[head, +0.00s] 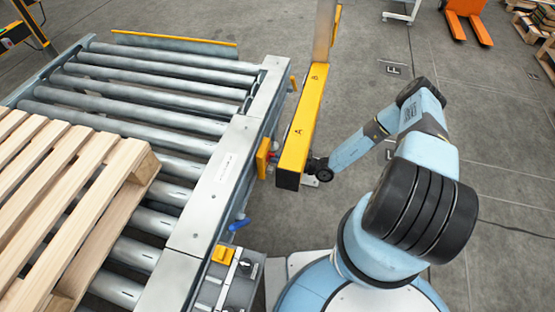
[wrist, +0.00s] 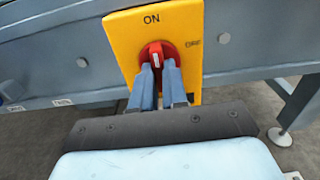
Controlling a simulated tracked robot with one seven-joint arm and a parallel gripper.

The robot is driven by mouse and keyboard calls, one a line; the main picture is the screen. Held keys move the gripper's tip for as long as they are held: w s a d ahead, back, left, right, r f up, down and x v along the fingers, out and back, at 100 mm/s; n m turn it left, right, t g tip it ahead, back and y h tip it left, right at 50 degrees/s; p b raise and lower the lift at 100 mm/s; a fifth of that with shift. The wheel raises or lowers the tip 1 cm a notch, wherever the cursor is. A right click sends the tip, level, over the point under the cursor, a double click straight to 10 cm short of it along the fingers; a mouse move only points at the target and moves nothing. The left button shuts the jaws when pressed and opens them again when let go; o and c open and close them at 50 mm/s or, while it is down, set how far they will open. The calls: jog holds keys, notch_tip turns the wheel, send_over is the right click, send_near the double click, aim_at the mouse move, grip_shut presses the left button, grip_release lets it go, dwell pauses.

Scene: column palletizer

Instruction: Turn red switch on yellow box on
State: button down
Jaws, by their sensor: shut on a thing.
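The yellow box (wrist: 122,40) is fixed to the side of the grey conveyor frame in the wrist view, with ON printed at its top and a small OFF label at right. Its red switch (wrist: 157,50) is at the middle, with its white-marked handle roughly upright, toward ON. My gripper (wrist: 158,68) is shut on the red switch, with one blue finger on each side. The fingers hide the lower part of the switch. In the head view the yellow box (head: 262,158) shows edge-on at the conveyor side; the yellow post mostly hides my gripper there.
A tall yellow post (head: 303,120) stands close beside my arm. The roller conveyor (head: 170,100) bears a wooden pallet (head: 60,190) at left. A control panel (head: 230,275) with a yellow button and a blue handle (head: 240,224) are nearer me. Open floor lies right.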

jog(key=shift+s+f, duration=0.1)
jog(key=c, duration=1.1)
grip_release()
jog(key=shift+c, duration=0.2)
jog(key=shift+d, duration=0.15)
jog(key=v, duration=1.3)
jog(key=shift+d, duration=0.25)
jog(key=shift+s, duration=0.1)
